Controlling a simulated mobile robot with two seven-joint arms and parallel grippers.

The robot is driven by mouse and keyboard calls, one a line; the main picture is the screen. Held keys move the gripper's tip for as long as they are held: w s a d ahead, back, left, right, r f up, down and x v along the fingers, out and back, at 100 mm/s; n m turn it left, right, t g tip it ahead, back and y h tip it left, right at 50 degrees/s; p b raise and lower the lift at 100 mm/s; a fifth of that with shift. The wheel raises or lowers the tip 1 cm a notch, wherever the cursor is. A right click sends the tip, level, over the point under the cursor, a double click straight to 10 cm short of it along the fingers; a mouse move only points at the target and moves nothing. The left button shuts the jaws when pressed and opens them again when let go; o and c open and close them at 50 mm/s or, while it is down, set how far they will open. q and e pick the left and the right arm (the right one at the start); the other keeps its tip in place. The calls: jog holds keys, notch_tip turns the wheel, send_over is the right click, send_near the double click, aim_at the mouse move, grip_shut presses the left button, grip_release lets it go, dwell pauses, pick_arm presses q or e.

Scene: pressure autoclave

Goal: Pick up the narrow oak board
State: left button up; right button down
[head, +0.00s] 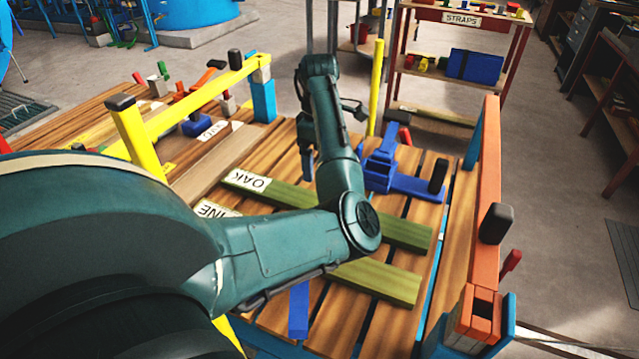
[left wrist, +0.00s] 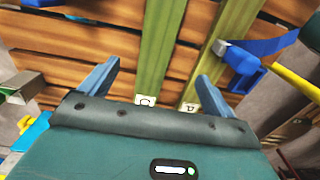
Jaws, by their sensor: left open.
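The narrow oak board (head: 285,193) is a long green-tinted board with an OAK label, lying on the slatted pallet. My arm crosses in front of its middle in the head view. In the left wrist view the oak board (left wrist: 160,45) runs away from me, left of a second green board. My left gripper (head: 307,165) points down near the oak board, with its jaws open. In the left wrist view the left gripper (left wrist: 158,70) has a finger on each side of the oak board's line. Nothing is held; the height above the board is hard to tell. My right gripper is not in view.
A green board labelled PINE (head: 375,280) lies on the near side. A blue clamp (head: 385,170) sits beyond the oak board. A yellow rail (head: 205,95) and an orange rail (head: 484,190) flank the pallet. A STRAPS rack (head: 462,20) stands behind.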

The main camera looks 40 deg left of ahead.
pick_arm(q)
notch_tip(320, 180, down, 8)
jog(key=shift+r+b, duration=0.2)
jog(key=shift+b, duration=0.35)
jog(key=shift+w+a+f+b, duration=0.1)
jog(key=shift+f+b, duration=0.2)
jog(key=shift+f, duration=1.25)
jog(key=shift+w+a+f+b, duration=0.1)
jog(key=shift+f+b, duration=0.15)
jog(key=shift+f, duration=1.25)
jog(key=shift+r, duration=0.1)
jog(key=c, duration=1.6)
